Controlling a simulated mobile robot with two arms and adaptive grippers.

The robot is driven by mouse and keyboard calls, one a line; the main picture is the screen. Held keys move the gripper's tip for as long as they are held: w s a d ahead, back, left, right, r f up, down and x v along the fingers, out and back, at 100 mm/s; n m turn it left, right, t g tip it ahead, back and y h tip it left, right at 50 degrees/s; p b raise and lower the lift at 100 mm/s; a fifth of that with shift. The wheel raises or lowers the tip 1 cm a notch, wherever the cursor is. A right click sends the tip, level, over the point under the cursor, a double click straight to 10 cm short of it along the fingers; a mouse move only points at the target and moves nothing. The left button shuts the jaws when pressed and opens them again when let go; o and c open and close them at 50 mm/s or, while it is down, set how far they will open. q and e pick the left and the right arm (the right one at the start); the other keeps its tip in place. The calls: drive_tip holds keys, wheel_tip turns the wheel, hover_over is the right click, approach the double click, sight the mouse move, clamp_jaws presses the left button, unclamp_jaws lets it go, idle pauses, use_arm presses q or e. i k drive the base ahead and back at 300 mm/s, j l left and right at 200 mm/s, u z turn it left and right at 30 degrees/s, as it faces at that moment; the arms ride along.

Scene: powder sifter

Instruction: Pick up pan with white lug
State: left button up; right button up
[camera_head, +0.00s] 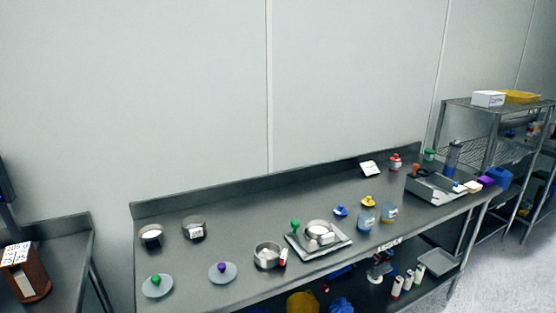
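Several round metal pans stand on the long steel bench. One pan (318,228) sits on a square grey plate (305,252) and has a white block at its front right. Another pan (194,222) at the back left has a white tag-like patch on its front. A third pan (266,254) at the front has a red and white piece at its right side. A pan (151,233) at the far left has pale contents or a pale inside. I cannot tell for certain which white piece is the lug. Neither of my grippers is in view.
Two discs with a green knob (155,281) and a purple knob (221,267) lie at the front left. Blue-based jars (366,222) stand right of the plate. A grey tray (440,188) holds tools further right.

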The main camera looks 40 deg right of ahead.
sight(319, 231)
drive_tip(key=z, duration=1.55)
